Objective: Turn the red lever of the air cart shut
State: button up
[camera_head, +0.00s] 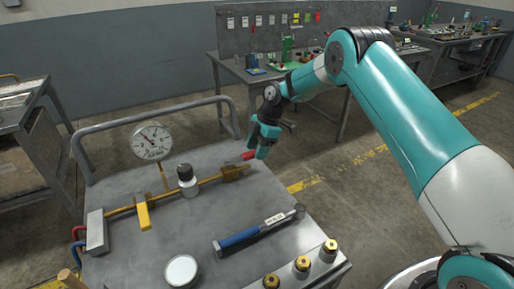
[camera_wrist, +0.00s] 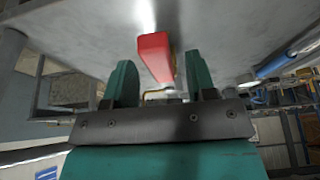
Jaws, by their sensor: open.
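The red lever (camera_head: 249,155) sits at the right end of the brass valve and pipe on the air cart (camera_head: 120,187), near the cart's far right edge. My gripper (camera_head: 260,152) is open beside the lever's outer end, partly hiding it. In the wrist view the red lever (camera_wrist: 154,53) points toward me, with its end in line with the gap between the two green fingers of my gripper (camera_wrist: 160,66). One finger is on each side with space around the lever, and no contact shows. How deep the lever sits between the fingers is hard to tell.
A grey rail (camera_head: 155,115) rises behind. A workbench (camera_head: 240,70) stands beyond.

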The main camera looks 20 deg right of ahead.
jog(key=shift+f, duration=0.2)
jog(key=shift+c, duration=0.2)
grip_shut()
